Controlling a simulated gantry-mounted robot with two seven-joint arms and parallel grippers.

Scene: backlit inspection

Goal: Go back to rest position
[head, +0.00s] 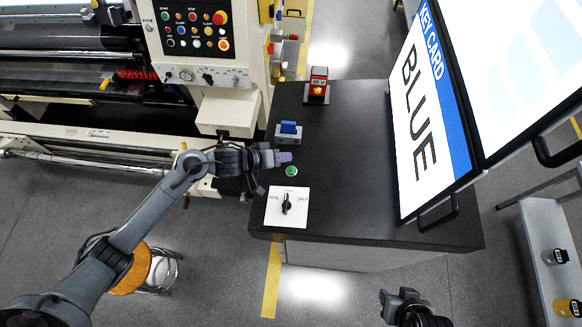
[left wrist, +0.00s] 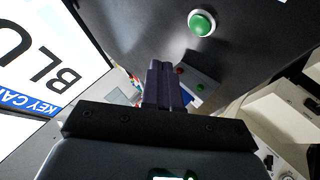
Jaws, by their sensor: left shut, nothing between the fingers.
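My left gripper (head: 285,158) is in the head view, over the left part of a black-topped bench (head: 350,160). Its purple fingers are together with nothing between them, and they also show in the left wrist view (left wrist: 165,84). In the head view they are just above a green button (head: 291,170) and below a blue block on a grey base (head: 288,128). The green button also shows in the left wrist view (left wrist: 201,23), apart from the fingers. My right gripper (head: 385,294) is partly in view at the bottom edge of the head view; its finger state is unclear.
A white plate with a black rotary knob (head: 287,206) and a red box (head: 317,84) are on the bench. A large screen reading "KEY CARD BLUE" (head: 428,120) stands at its right. A machine with a button panel (head: 200,35) is at the left. Floor is clear below the bench.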

